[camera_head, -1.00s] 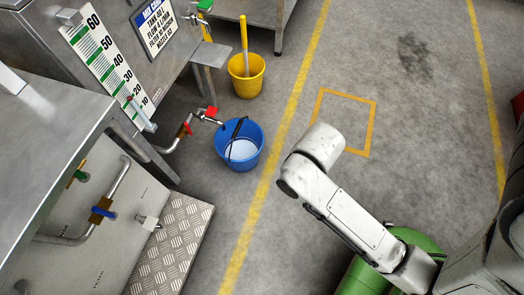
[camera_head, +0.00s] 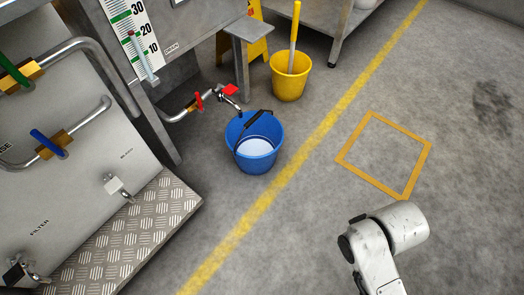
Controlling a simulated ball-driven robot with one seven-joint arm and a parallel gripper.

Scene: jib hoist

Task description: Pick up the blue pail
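The blue pail (camera_head: 259,160) stands upright on the floor, left of the yellow line, just in front of a red-handled tap. Its dark handle (camera_head: 247,130) lies over the opening, and whitish liquid or a pale bottom shows inside. My arm shows at the lower right, well apart from the pail. No gripper fingers can be made out, so my gripper's state is not visible.
The tap (camera_head: 228,97) juts out over the pail's back rim. A yellow bucket (camera_head: 290,82) with a handled tool stands behind. A tread plate step (camera_head: 135,235) lies at left. A yellow floor square (camera_head: 345,158) marks clear floor at right.

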